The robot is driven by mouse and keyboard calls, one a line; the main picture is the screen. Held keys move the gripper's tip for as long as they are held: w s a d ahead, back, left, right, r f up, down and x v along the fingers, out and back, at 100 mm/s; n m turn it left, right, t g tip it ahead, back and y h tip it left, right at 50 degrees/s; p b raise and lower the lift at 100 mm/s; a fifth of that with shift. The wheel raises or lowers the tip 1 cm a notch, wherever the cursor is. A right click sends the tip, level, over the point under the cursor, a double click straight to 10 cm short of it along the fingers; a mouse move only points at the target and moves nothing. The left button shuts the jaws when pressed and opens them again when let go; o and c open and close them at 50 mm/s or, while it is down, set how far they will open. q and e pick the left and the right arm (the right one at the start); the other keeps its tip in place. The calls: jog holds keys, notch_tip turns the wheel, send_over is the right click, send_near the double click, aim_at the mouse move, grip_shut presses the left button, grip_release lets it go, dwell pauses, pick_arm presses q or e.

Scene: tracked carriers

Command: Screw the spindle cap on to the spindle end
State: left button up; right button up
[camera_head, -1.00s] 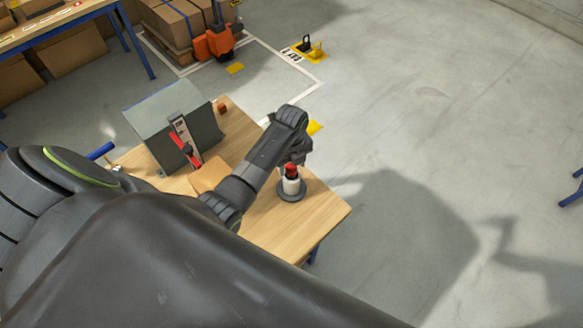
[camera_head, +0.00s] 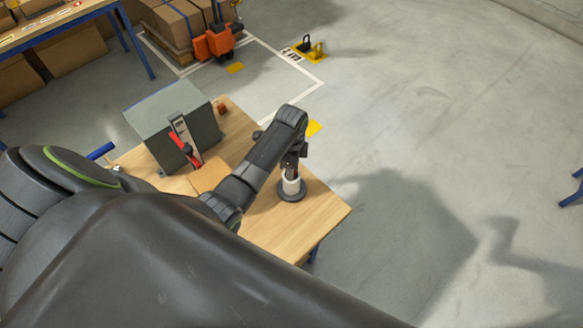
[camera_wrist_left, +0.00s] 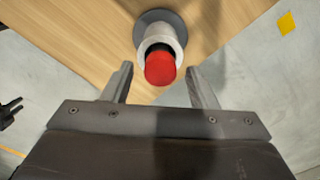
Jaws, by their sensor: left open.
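A red cap (camera_wrist_left: 160,68) sits at the top end of a white cylinder (camera_wrist_left: 160,36), with a dark band between them. The cylinder stands upright on a dark round base (camera_head: 291,196) near the right end of the wooden table. I cannot tell how far the cap is screwed on. My left gripper (camera_wrist_left: 160,70) is open, with one finger on each side of the red cap and a gap to both. In the head view the left gripper (camera_head: 293,166) is over the cylinder and hides the cap. My right gripper is not in view.
A grey box-like fixture (camera_head: 170,125) with a red lever (camera_head: 184,144) stands at the table's (camera_head: 312,222) left part. The table's right edge is close to the round base, with open floor beyond.

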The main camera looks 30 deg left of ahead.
pick_arm(q)
jog(key=n, duration=1.1)
dwell(0.5)
jog(key=c, duration=0.9)
jog(key=shift+o, duration=0.2)
jog(key=m, duration=0.2)
jog(key=shift+m, duration=0.4)
jog(key=m, duration=0.4)
jog(key=shift+m, duration=1.3)
